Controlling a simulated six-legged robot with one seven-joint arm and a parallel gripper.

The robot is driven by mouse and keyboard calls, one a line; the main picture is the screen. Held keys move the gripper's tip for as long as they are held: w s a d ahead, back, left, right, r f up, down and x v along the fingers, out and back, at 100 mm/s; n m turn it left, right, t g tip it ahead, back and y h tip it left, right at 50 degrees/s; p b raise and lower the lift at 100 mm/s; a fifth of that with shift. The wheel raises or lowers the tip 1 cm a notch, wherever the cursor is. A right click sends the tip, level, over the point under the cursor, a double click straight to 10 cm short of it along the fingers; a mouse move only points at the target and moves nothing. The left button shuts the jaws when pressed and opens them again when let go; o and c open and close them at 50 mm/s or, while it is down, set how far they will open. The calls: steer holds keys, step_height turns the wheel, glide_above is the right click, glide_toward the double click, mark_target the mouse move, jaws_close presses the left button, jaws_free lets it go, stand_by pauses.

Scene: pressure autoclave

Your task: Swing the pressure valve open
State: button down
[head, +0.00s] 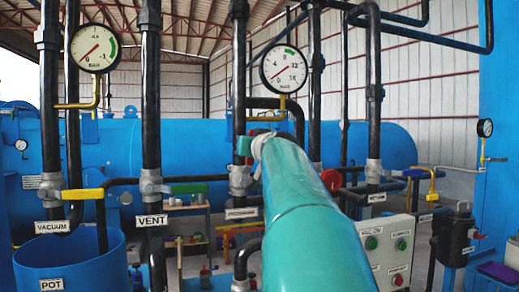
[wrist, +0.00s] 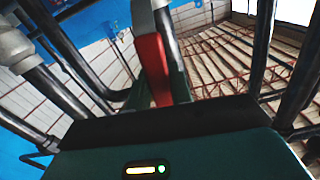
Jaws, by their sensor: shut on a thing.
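The pressure valve's grey body (head: 240,181) sits on a dark vertical pipe in the head view, above a small white label that is partly covered by my arm. A red lever (wrist: 152,68) stands lengthwise between the dark green fingers of my gripper (wrist: 158,92) in the wrist view. My gripper is shut on this lever. In the head view my teal arm reaches from the lower right to the pipe and hides most of the gripper and lever. Only a bit of red shows beyond the arm's end.
The vent valve (head: 151,187) with a green lever (head: 189,189) and the vacuum valve (head: 51,189) with a yellow lever (head: 82,194) are to the left. Two dial gauges (head: 94,48) (head: 284,69) hang above. A control box (head: 392,246) stands at right.

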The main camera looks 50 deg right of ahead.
steer(key=shift+w+a+r+n, duration=0.1)
steer(key=shift+w+a+n, duration=0.2)
steer(key=shift+a+n, duration=0.35)
steer(key=c, duration=1.3)
jaws_free()
steer(key=shift+a, duration=0.1)
steer(key=shift+o, duration=0.3)
steer(key=v, duration=1.3)
steer(key=shift+s, duration=0.3)
